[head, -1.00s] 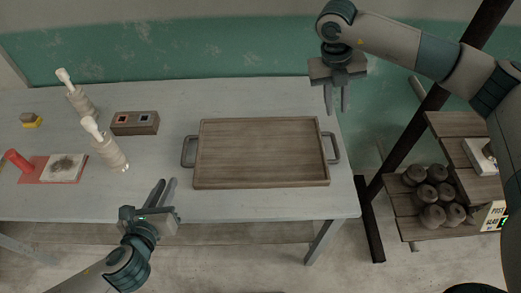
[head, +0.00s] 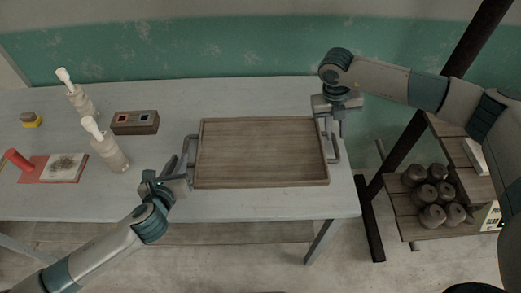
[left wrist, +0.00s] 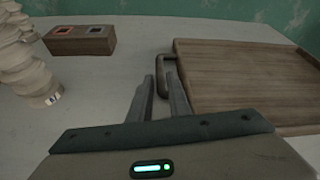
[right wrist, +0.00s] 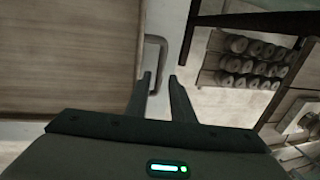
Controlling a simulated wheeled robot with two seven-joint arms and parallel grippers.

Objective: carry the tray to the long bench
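The wooden tray (head: 262,153) lies flat and empty on the grey table, with a dark metal handle at each end. My left gripper (head: 179,162) is open at the left handle (left wrist: 161,74); in the left wrist view its fingertips lie at the handle's near end. My right gripper (head: 333,133) is open above the far part of the right handle (right wrist: 162,50); in the right wrist view the fingertips point at the handle. I cannot tell whether either gripper touches its handle.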

